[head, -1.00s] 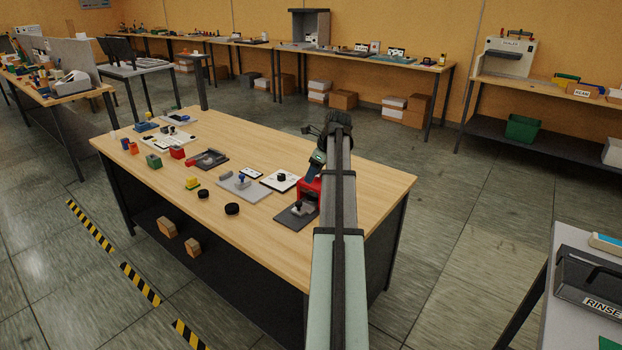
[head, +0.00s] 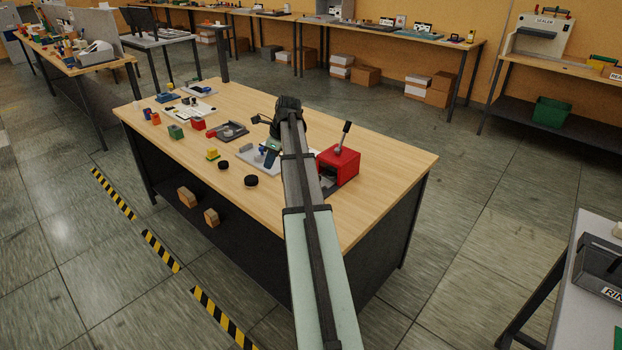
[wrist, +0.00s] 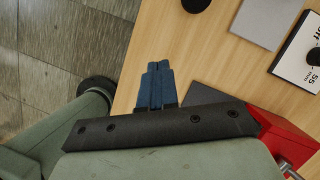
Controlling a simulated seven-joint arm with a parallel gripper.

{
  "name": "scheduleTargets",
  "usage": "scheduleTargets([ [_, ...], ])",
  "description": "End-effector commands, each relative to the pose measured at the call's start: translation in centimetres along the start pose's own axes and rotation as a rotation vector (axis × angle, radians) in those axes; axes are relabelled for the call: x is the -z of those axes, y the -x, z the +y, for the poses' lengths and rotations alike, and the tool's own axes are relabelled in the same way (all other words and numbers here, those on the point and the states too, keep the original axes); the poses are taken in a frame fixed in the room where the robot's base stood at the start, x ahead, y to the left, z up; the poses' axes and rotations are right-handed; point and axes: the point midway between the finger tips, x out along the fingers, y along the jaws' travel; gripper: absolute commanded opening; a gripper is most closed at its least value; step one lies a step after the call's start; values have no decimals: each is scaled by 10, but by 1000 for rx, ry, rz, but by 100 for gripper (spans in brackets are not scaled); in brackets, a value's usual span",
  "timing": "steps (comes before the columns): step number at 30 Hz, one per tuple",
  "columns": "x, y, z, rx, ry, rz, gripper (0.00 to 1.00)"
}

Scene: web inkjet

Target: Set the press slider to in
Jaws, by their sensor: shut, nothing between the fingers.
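The red press (head: 338,168) with a dark upright lever (head: 343,138) stands on the bench, right of my arm in the head view. Its red side also shows at the lower right of the wrist view (wrist: 292,140). A dark plate (wrist: 203,96) lies beside it, partly covered by my gripper's body. I cannot make out the slider or its position; my arm hides part of the press front. My gripper (head: 268,156) points down over the bench, left of the press. Its blue fingers (wrist: 155,72) are together and empty in the wrist view.
Black pucks (head: 251,181) lie on the wooden bench (head: 390,172) near its front edge. A grey plate (wrist: 273,20) and a white labelled card (wrist: 302,52) lie beyond my fingers. Several small coloured blocks are on the bench's left part. Bare wood shows right of the press.

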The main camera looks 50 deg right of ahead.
Motion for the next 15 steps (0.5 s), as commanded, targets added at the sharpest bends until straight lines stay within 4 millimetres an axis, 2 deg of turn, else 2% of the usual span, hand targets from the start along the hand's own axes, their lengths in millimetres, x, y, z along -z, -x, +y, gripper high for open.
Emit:
scheduleTargets([
  [1, -12, -13, 13, -7, 25, 26, 0],
  [3, -21, -27, 26, -5, 52, 73, 0],
  [7, -28, -48, 46, 22, 97, 195, 0],
  [11, -18, -58, 54, 82, 110, 347, 0],
  [15, 10, -51, 48, 172, 84, 507, 0],
])
